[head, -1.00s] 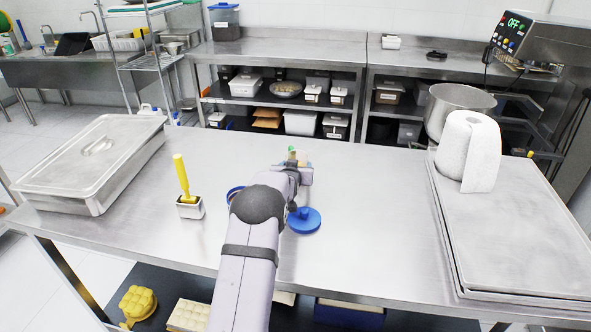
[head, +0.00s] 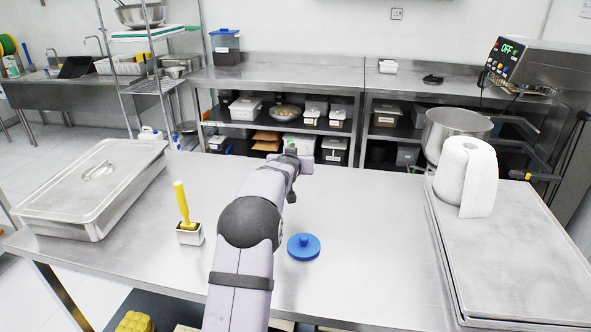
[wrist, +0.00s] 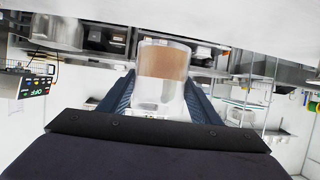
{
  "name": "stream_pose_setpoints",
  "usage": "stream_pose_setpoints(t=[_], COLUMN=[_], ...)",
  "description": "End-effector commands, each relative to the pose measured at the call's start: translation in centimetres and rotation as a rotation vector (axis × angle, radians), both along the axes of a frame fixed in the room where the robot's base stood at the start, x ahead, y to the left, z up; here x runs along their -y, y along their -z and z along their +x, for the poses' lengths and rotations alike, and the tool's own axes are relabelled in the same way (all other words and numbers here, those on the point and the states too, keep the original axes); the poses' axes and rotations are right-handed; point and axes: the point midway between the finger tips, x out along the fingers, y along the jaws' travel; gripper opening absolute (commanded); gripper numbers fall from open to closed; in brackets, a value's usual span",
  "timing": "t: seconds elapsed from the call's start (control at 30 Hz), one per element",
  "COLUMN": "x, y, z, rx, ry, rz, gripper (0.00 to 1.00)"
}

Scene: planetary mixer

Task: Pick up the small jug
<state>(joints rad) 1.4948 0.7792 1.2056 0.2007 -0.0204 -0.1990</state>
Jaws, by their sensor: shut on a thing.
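The small jug (wrist: 162,72) looks clear, with a tan band or contents in its upper part in the wrist view. It sits between the two dark blue fingers of my gripper (wrist: 160,95), which is shut on it. In the head view my gripper (head: 296,161) is at the far end of my arm, above the back part of the steel table (head: 350,215). My arm hides the jug there, so its tilt and any contents are unclear.
A blue lid (head: 304,247) lies right of my arm. A yellow-handled tool in a small metal holder (head: 190,235) and a lidded steel pan (head: 95,185) stand left. A paper roll (head: 468,178) stands on steel trays (head: 520,255) right, near the mixer bowl (head: 452,130).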

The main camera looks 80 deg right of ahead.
Motion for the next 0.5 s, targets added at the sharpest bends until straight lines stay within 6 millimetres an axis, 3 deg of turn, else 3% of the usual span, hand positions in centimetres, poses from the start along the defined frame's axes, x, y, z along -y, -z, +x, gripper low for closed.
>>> stream_pose_setpoints(t=[0.03, 0.1, 0.5], x=[0.1, 0.1, 0.1], y=[-1.9, -2.7, -5.1], z=[0.0, 0.0, 0.0], rx=[0.001, 0.000, 0.000], ry=[0.000, 0.001, 0.001], rz=[-0.006, -0.006, -0.006], gripper=[0.26, 0.26, 0.26])
